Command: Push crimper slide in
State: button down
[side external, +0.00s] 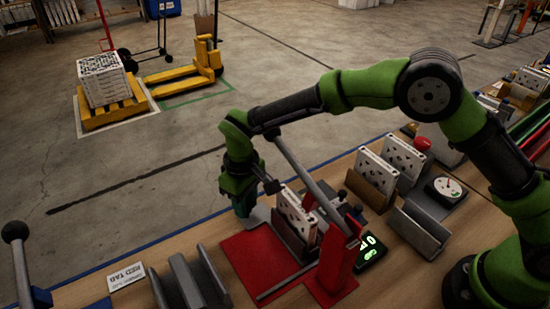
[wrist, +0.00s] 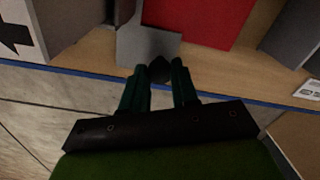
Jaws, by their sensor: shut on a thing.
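The crimper has a red base (side external: 250,254) and a red upright (side external: 338,258) with a long grey lever (side external: 312,185). The grey slide plate (wrist: 145,46) sticks out from the red base (wrist: 205,20) toward the table's edge in the wrist view. My gripper (side external: 243,208) points down at the outer end of the slide. In the wrist view my gripper (wrist: 160,68) is shut on the slide's dark knob (wrist: 160,70). Its fingers hide part of the knob.
More boxed filters (side external: 378,172), a dial gauge (side external: 447,188) and a green-lit display (side external: 370,250) are to the right. A blue strip (wrist: 225,92) marks the table's edge beneath my gripper.

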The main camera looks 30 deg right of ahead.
jog(key=shift+w+d+r, duration=0.1)
jog(key=shift+d, duration=0.25)
jog(key=c, duration=0.9)
grip_release()
jog(key=shift+o, duration=0.2)
jog(key=shift+a, duration=0.1)
jog(key=shift+a, duration=0.1)
